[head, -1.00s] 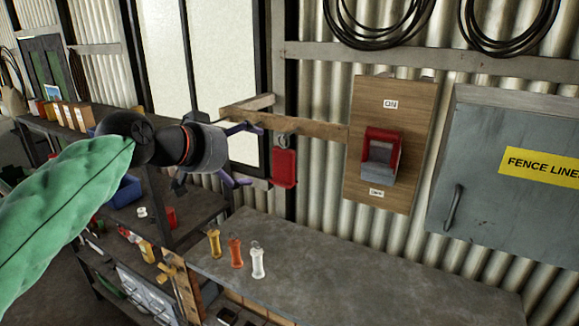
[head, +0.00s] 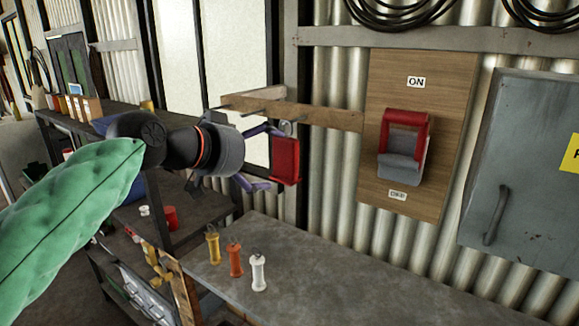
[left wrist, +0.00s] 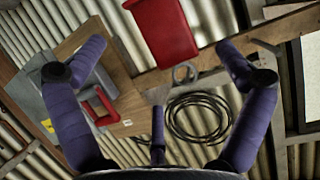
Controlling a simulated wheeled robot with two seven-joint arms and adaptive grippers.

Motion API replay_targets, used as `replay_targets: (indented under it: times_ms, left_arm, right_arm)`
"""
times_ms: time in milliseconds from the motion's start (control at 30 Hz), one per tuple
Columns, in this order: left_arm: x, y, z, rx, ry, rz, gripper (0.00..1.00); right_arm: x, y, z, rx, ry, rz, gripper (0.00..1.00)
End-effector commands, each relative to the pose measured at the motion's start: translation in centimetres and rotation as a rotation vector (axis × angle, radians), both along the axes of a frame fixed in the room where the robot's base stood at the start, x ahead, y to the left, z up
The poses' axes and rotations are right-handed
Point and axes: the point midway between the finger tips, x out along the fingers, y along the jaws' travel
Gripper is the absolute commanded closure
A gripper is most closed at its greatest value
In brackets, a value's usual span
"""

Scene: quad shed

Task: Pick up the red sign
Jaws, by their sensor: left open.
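The red sign (head: 285,160) hangs below a wooden rail with pegs, left of the wooden switch board. It also shows at the top of the left wrist view (left wrist: 163,30), ahead of the fingers, with a grey ring at its end. My left gripper (head: 262,157) has purple fingers and is open just left of the sign. In the left wrist view its fingers (left wrist: 160,55) are spread wide on either side of the sign's ring end, with nothing held. I cannot tell from these views whether any finger touches the sign. My right gripper is not in view.
The wooden board (head: 436,90) carries a red and grey switch (head: 402,147). A grey cabinet (head: 525,190) is at the right. A grey bench (head: 330,268) below holds yellow, orange and white (head: 258,272) handle-shaped items. A cluttered shelf stands behind my left arm.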

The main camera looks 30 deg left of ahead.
Motion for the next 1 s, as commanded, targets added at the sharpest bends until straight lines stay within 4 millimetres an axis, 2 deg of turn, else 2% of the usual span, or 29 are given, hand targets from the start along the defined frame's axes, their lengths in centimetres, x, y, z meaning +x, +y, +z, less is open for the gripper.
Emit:
replay_targets:
  times_ms: [200,467,733,1000]
  left_arm:
    - [3.0,-0.5,-1.1,0.000,0.002,-0.001,0.00]
    - [4.6,-0.8,-1.9,0.000,0.003,-0.001,0.00]
    - [7.9,-1.7,-3.2,-0.001,0.004,0.000,0.00]
    - [8.9,-1.8,-3.7,0.001,0.001,0.001,0.00]
  right_arm:
    - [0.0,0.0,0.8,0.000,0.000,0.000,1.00]
    - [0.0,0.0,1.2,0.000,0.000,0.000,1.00]
    - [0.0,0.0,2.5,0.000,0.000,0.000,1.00]
    - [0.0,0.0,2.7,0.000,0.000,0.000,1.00]
